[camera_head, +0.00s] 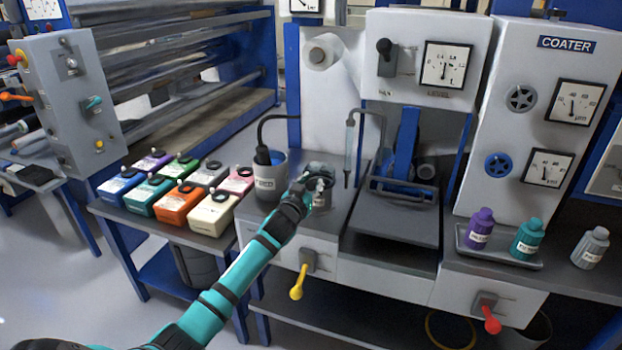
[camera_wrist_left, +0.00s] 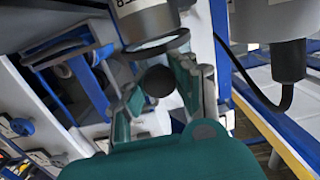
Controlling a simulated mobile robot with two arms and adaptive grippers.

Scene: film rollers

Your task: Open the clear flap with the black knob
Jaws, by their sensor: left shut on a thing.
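My left gripper (camera_head: 316,188) reaches in from the lower left to a small grey pot (camera_head: 336,197) on the coater's front ledge. In the left wrist view the pot (camera_wrist_left: 145,20) appears upside down, with the clear round flap (camera_wrist_left: 160,44) at its rim. The black knob (camera_wrist_left: 158,80) is a round ball between the fingers of my left gripper (camera_wrist_left: 160,90), which is shut on it. In the head view the gripper hides the knob and part of the flap. Whether the flap is lifted from the rim is hard to tell. My right gripper is not in view.
A taller grey container (camera_head: 266,180) with a black hose stands just left of the pot. Several coloured cartridges (camera_head: 180,203) fill the left table. A hanging tube (camera_head: 350,150) and the dark plate (camera_head: 397,217) are to the right. A yellow-handled lever (camera_head: 298,283) sits below.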

